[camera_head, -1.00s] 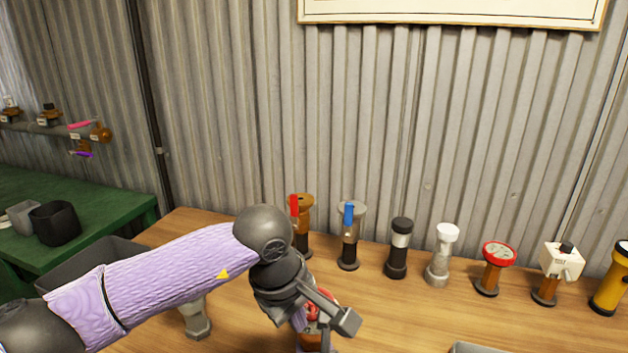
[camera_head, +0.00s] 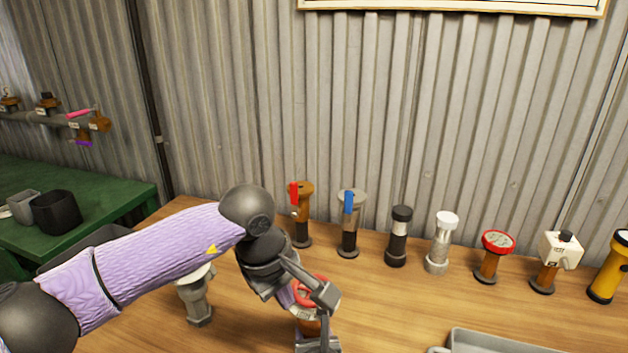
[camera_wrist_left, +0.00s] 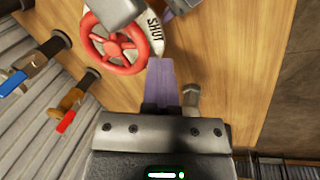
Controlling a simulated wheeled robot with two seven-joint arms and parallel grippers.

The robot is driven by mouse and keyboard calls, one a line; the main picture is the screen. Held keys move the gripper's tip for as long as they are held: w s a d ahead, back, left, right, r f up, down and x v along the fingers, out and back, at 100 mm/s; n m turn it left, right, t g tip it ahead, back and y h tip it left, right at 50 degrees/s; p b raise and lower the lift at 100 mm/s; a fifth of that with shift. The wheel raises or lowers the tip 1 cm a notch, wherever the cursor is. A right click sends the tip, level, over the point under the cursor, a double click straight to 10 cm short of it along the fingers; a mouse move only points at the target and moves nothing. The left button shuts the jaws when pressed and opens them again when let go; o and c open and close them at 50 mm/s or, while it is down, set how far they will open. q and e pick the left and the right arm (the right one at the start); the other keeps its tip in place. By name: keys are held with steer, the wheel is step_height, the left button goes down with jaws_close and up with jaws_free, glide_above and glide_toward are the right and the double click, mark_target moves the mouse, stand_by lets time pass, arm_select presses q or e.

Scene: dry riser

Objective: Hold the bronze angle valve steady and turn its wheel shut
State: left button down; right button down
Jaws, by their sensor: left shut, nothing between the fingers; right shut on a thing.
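The bronze angle valve (camera_head: 311,327) stands at the front of the wooden bench, partly hidden by my grippers. Its red wheel (camera_head: 302,291) is on top; in the left wrist view the red spoked wheel (camera_wrist_left: 107,48) lies beside a white plate (camera_wrist_left: 153,38) marked SHUT. My left gripper (camera_head: 326,295) is shut and empty, its tip at the wheel's right side in the head view; I cannot tell whether it touches. My right gripper (camera_head: 318,346) is low at the valve's body and shut on it; its jaws are mostly cut off by the frame.
A row of fittings lines the back of the bench, including a red-lever valve (camera_head: 301,210), a blue-lever valve (camera_head: 349,225) and a red-topped valve (camera_head: 491,258). A grey fitting (camera_head: 197,297) stands left of my left gripper. A grey tray (camera_head: 500,342) lies front right.

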arm_select(q)
steer(key=shift+w+a, duration=0.2)
steer(key=shift+w, duration=0.35)
stand_by(0.4)
step_height(320, 180, up, 7)
steer(key=m+y, duration=0.1)
steer(key=m, duration=1)
glide_above(308, 317)
steer(key=s, duration=0.1)
steer(key=shift+m+t, duration=0.4)
steer(key=shift+m, duration=0.1)
steer(key=f, duration=0.7)
steer(key=shift+s+a, duration=0.2)
steer(key=shift+s, duration=0.05)
steer(key=shift+w, duration=0.3)
